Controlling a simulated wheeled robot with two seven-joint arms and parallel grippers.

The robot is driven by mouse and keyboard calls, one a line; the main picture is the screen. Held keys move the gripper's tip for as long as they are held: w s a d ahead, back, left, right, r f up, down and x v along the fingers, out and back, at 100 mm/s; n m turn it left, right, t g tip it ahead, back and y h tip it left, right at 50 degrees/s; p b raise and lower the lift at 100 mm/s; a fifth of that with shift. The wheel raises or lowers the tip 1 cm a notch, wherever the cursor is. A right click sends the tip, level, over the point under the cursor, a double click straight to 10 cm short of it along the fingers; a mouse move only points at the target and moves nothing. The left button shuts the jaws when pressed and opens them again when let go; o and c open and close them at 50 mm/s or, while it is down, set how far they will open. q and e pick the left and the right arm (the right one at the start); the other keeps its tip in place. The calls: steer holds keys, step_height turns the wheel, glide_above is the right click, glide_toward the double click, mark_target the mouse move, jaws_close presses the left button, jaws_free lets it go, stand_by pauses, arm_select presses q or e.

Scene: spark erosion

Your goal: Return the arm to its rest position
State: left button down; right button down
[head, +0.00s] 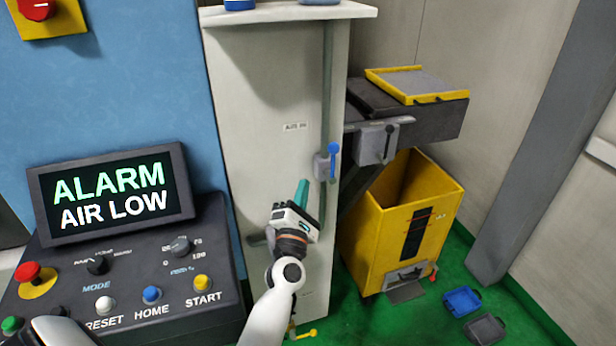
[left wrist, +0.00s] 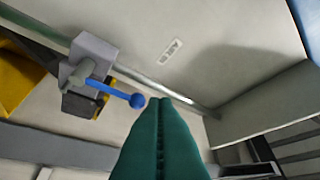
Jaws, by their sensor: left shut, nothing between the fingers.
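My left gripper (head: 301,192) is in front of the grey-white cabinet (head: 265,100), below and left of the blue-handled lever. Its teal fingers are closed together with nothing between them, and they also show in the left wrist view (left wrist: 160,102). The blue lever (head: 333,160) sits on a small grey block on the cabinet's edge. In the left wrist view the lever's blue ball (left wrist: 137,100) appears just left of the fingertips; I cannot tell whether they touch. My right gripper is not in view; a dark and white part of my body shows at the bottom left.
A control panel with a screen (head: 110,194) reading "ALARM AIR LOW" stands at the left. A yellow bin (head: 368,235) stands right of the cabinet under a dark shelf with a yellow-rimmed tray (head: 375,76). Blue (head: 462,300) and dark trays lie on the green floor.

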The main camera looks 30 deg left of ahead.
arm_select(q)
steer(key=shift+s+d, duration=0.25)
steer(key=shift+s, duration=0.45)
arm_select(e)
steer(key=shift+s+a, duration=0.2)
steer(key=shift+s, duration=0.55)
